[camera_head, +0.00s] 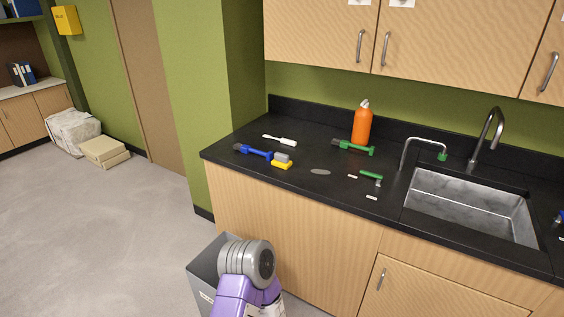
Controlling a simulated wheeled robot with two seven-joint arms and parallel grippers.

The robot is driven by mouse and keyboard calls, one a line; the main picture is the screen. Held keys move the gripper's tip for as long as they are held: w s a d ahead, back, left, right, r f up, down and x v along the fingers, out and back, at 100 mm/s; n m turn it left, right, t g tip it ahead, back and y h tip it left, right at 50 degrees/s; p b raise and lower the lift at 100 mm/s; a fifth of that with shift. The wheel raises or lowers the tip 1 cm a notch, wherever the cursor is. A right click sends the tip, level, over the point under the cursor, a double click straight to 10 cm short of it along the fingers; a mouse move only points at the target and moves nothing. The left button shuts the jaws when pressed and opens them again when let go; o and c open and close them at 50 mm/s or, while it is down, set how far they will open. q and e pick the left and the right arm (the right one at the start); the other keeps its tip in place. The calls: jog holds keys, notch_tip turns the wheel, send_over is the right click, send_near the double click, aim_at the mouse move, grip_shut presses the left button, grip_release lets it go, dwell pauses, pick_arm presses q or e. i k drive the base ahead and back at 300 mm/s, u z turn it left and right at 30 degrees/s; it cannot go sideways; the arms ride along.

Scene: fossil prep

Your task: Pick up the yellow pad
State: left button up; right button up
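The yellow pad (281,165) lies on the black countertop (330,215), left of its middle and near the front edge. A small grey block (283,157) appears to rest on top of the pad and covers part of it. A blue tool (256,152) lies just left of the pad; whether they touch is hard to tell. Part of one of my arms, purple and grey, shows at the bottom, well below and in front of the counter. Neither of my grippers is in view.
An orange bottle (361,126) stands at the back. A green tool (354,147), a white-handled brush (280,140), a green hammer-like tool (371,177) and a flat grey piece (320,171) lie around. The metal sink (470,205) is right. A grey bin (205,267) stands on the floor before the counter.

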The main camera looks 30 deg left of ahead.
aim_at(282, 161)
jog(key=z, duration=0.1)
jog(key=k, duration=0.45)
jog(key=u, duration=1.05)
jog(key=i, duration=0.75)
jog(key=u, duration=0.15)
